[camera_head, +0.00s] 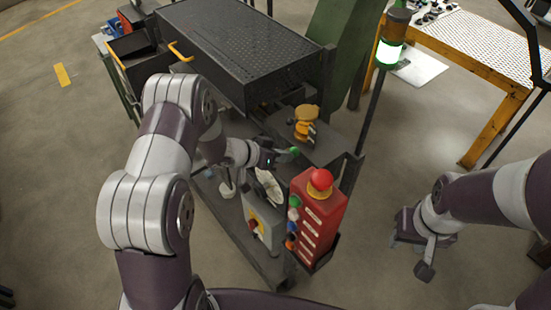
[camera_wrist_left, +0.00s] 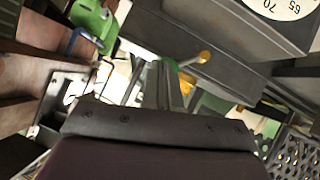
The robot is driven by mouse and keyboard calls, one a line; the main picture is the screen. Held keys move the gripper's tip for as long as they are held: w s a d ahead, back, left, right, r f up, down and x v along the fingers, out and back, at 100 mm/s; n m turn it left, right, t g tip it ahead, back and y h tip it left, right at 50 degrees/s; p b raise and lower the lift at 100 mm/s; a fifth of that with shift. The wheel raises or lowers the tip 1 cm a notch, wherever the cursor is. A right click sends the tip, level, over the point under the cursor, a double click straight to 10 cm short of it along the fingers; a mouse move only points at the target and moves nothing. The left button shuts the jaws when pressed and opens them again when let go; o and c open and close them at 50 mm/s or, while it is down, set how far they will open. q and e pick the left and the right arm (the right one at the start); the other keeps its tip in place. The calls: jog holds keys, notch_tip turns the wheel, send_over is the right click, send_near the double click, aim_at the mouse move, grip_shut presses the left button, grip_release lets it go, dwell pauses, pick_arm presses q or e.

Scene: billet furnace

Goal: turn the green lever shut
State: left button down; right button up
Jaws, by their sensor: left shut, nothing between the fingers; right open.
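A small green part (camera_head: 295,150), which looks like the green lever, shows right at the tips of my left gripper (camera_head: 287,158) in the head view. In the left wrist view a green piece (camera_wrist_left: 169,64) is seen just past the fingertips of my left gripper (camera_wrist_left: 160,68). Those fingers are shut with nothing between them. I cannot tell whether they touch the green part. Most of the lever is hidden, so its angle is unclear. My right gripper (camera_head: 425,258) is open and empty, over the floor at the right.
A red control box (camera_head: 318,215) with a red mushroom button (camera_head: 320,181) stands close to the left gripper. A white dial (camera_head: 268,187), a grey switch box (camera_head: 262,222) and a yellow fitting (camera_head: 305,122) are near.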

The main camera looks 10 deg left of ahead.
pick_arm(q)
jog(key=f+m+y+b, duration=0.1)
jog(key=b, duration=0.1)
jog(key=d+f+t+y+b, duration=0.1)
jog(key=b, duration=0.1)
jog(key=shift+s+d+f+m, duration=0.1)
jog(key=shift+s+f+m, duration=0.05)
jog(key=shift+s+m, duration=0.25)
jog(key=shift+d+m+t+y+b, duration=0.15)
jog(key=shift+m+t+y+b, duration=0.3)
jog(key=shift+b, duration=0.8)
jog(key=shift+w, duration=0.1)
